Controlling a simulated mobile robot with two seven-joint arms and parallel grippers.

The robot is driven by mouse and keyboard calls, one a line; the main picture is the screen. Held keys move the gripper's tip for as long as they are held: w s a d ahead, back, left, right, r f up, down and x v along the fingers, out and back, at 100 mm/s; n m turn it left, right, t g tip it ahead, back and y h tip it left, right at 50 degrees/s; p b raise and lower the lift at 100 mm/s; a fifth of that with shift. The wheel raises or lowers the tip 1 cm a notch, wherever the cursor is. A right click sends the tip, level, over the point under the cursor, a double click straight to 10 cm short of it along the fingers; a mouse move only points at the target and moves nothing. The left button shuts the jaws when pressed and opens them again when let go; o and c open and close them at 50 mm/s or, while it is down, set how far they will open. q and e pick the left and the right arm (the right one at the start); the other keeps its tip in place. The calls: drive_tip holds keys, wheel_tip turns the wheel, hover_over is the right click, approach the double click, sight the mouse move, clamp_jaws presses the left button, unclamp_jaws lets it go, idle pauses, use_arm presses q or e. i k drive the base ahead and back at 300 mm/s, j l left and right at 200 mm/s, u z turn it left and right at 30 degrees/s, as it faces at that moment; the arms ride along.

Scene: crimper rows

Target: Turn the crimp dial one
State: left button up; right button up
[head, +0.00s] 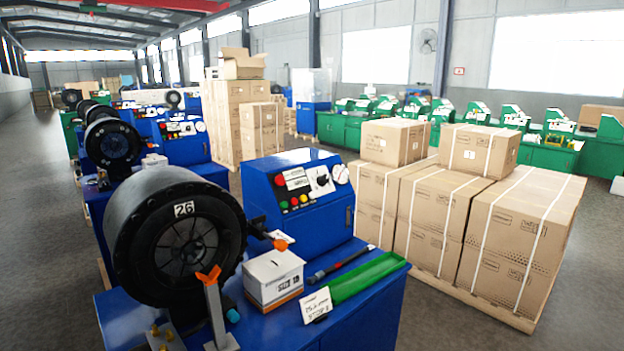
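A blue crimping machine stands in front, with a blue control box (262,190) on its table. The box's sloped panel carries a white dial plate with a dark knob (321,180), which I take for the crimp dial; its marks are too small to read. Beside the knob are a round gauge (340,174), a red button (279,180) and several small coloured buttons. A large black round crimper head (184,240) marked 26 stands to the left. Neither of my grippers is in view.
On the blue table are a white and brown carton (273,279), a green tray (366,279), a dark hand tool (341,262) and a lettered card (316,305). Strapped cartons (520,230) on a pallet stand at the right. Open floor (420,310) lies between table and pallet.

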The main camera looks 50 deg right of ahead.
sight(322, 181)
drive_tip(key=k+l+u, duration=0.15)
drive_tip(key=l, duration=0.2)
drive_tip(key=k+l+u, duration=0.15)
drive_tip(key=l, duration=0.2)
drive_tip(key=k+l+u, duration=0.15)
drive_tip(key=l, duration=0.15)
drive_tip(key=k+l, duration=0.15)
drive_tip(key=l, duration=0.2)
drive_tip(key=k+l, duration=0.15)
drive_tip(key=l, duration=0.15)
drive_tip(key=k+l+u, duration=0.1)
drive_tip(key=l, duration=0.25)
drive_tip(key=k, duration=0.05)
